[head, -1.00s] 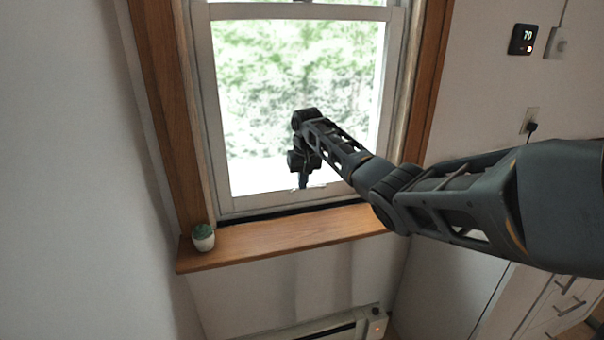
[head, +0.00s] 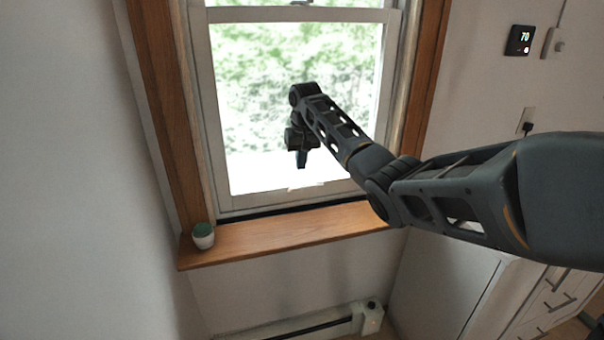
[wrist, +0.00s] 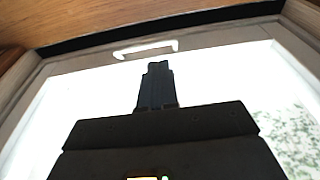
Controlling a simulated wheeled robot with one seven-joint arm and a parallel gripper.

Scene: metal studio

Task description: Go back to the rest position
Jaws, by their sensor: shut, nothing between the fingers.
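My gripper (head: 302,160) is at the end of my arm, which reaches in from the right in the head view. It points down in front of the bright window (head: 290,110), above the wooden sill. In the wrist view my gripper (wrist: 156,72) shows as dark fingers together, with nothing between them. The pale sash handle (wrist: 146,48) shows just beyond the fingertips there. I cannot tell the exact gap between the fingertips and the sash.
A heater (head: 368,318) runs along the wall below. White drawers (head: 550,300) stand at the right. A thermostat (head: 520,40) hangs on the right wall.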

